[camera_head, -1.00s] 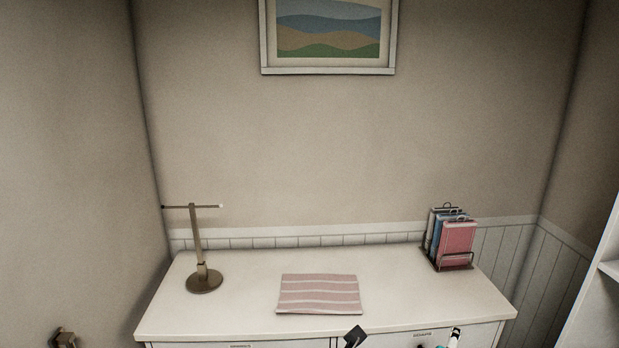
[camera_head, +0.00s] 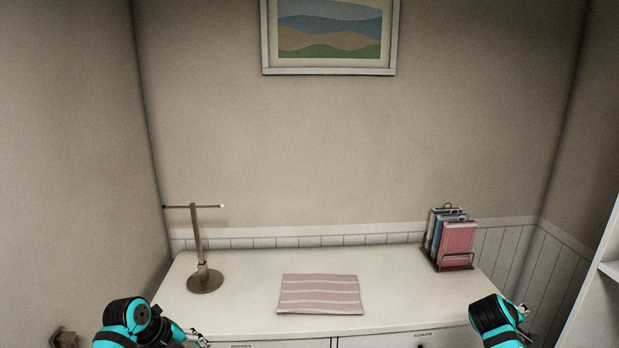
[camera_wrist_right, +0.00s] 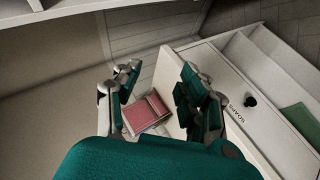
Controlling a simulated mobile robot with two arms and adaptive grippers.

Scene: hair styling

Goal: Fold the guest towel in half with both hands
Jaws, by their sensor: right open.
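The guest towel (camera_head: 319,294), pink with pale stripes, lies flat on the white dresser top (camera_head: 240,315), near its front middle. My left gripper (camera_head: 196,338) is low at the left, in front of the dresser and apart from the towel; its fingers are mostly cut off. My right arm shows at the lower right in the head view, well right of the towel. In the right wrist view my right gripper (camera_wrist_right: 160,95) is open and empty.
A brass T-shaped stand (camera_head: 199,250) is at the dresser's left. A wire rack (camera_head: 455,262) with red, blue and grey upright items is at the right. The top around the towel is clear. Labelled drawers face the front; a soaps drawer knob (camera_wrist_right: 250,101) shows in the wrist view.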

